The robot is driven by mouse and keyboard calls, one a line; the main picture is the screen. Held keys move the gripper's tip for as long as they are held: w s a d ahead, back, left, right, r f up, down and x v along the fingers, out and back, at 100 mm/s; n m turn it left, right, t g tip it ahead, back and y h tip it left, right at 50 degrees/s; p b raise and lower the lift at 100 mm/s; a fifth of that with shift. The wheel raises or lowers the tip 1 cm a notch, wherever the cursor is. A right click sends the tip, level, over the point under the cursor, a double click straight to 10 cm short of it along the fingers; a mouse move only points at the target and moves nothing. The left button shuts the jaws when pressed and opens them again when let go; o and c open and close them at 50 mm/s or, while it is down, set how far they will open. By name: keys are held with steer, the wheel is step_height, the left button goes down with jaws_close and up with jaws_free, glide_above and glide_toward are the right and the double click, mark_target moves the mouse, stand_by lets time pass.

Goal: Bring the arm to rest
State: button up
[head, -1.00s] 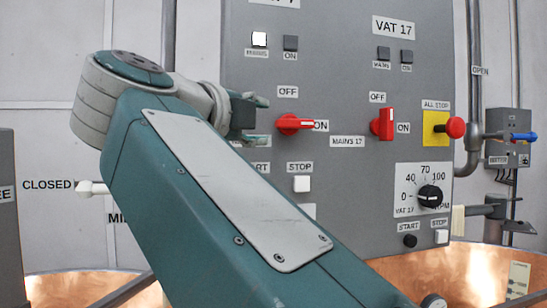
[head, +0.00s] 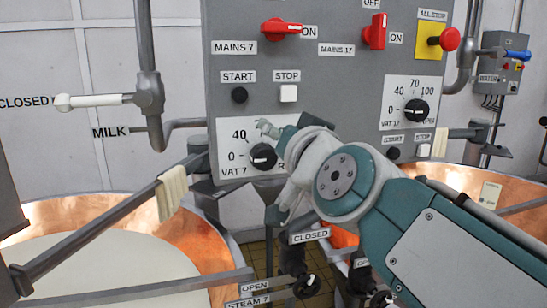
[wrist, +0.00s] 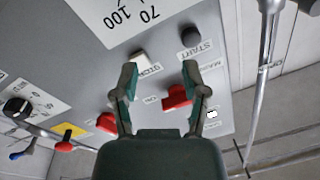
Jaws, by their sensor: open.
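My arm (head: 430,225) reaches in from the lower right of the head view and is folded at the elbow. My gripper (head: 268,128) is in front of the grey panel, over the upper part of the VAT 7 dial plate. In the wrist view its two fingers (wrist: 160,76) are spread apart with nothing between them. The red MAINS 7 switch (wrist: 177,97) shows beyond the fingers. Whether a fingertip touches the panel I cannot tell.
The grey panel (head: 350,75) carries the MAINS 7 switch (head: 280,29) turned towards ON, the upright MAINS 17 switch (head: 375,32) and a red ALL STOP button (head: 449,39). Copper vats (head: 205,250) stand below on both sides. A white-handled lever (head: 95,100) and pipes are at left.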

steer(key=s+d+f+g+h, duration=0.2)
steer(key=s+d+f+g, duration=0.2)
steer(key=f, duration=0.7)
steer(key=s+d+f+g+h, duration=0.2)
steer(key=s+d+f+g, duration=0.2)
steer(key=s+f, duration=0.3)
steer(key=s+d+f+g+h, duration=0.2)
steer(key=s+d+f, duration=0.4)
steer(key=f, duration=0.8)
steer(key=shift+d+f+g, duration=0.2)
steer(key=shift+f+g, duration=0.15)
steer(key=shift+g, duration=0.55)
